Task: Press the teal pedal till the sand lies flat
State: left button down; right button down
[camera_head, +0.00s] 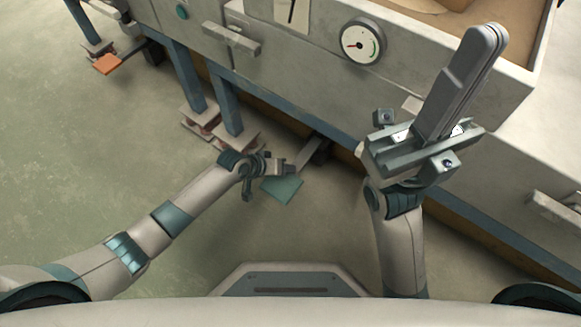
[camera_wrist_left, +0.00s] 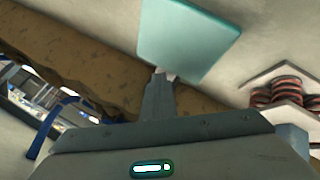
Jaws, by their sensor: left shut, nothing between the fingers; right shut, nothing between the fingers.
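The teal pedal (camera_head: 284,190) is a flat plate at the end of a grey lever, low by the machine's front foot. My left gripper (camera_head: 288,169) is shut and empty, with its tips at the pedal's upper edge in the head view. In the left wrist view the pedal (camera_wrist_left: 188,38) lies just beyond the shut fingertips (camera_wrist_left: 165,76); I cannot tell if they touch. My right gripper (camera_head: 486,36) is shut and empty, raised in front of the machine's box. Brown sand (camera_head: 495,14) shows in the box at the top right, uneven and mostly cut off.
An orange pedal (camera_head: 107,63) sits far left. A dial gauge (camera_head: 362,43) with a red needle is on the machine's front (camera_head: 300,60). Blue legs (camera_head: 222,105) stand on pinkish feet left of the teal pedal. The floor (camera_head: 90,170) at left is clear.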

aim_at(288, 175)
pick_arm(q)
jog(key=shift+s+a+f+b, duration=0.1)
jog(key=shift+s+f+b, duration=0.2)
jog(key=shift+f, duration=0.45)
jog(key=shift+s+a+f+b, duration=0.1)
jog(key=shift+f+b, duration=0.3)
jog(key=shift+f, duration=0.35)
dwell(0.9)
jog(key=shift+w+r+p, duration=0.1)
jog(key=shift+r+p, duration=2.35)
jog(key=shift+p, duration=0.05)
jog(key=shift+w+r+p, duration=0.1)
jog(key=shift+r+p, duration=0.3)
jog(key=shift+r, duration=0.1)
jog(key=shift+w+d+r, duration=0.1)
jog(key=shift+d+r, duration=0.05)
jog(key=shift+r, duration=0.1)
jog(key=r+p, duration=0.5)
jog(key=shift+w+d, duration=0.15)
jog(key=shift+w, duration=0.05)
